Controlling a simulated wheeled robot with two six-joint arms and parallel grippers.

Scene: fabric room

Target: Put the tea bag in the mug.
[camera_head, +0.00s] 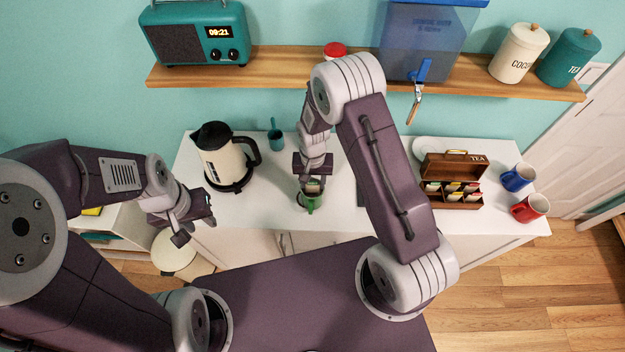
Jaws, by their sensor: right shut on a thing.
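A green mug (307,203) stands upright near the front edge of the white counter, with its handle toward the lower right. My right gripper (313,181) is directly over the mug's mouth, pointing down. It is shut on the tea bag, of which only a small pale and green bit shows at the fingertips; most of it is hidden. I cannot tell how far it is inside the mug. My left gripper (194,222) is open and empty, in front of the counter on the left.
A cream kettle (222,160) stands on the white counter (267,185) at left. A wooden tea box (456,205) with several tea bags, a blue mug (516,178) and a red mug (528,208) are at right. A wooden shelf (285,60) runs above. A bin (180,257) stands lower left.

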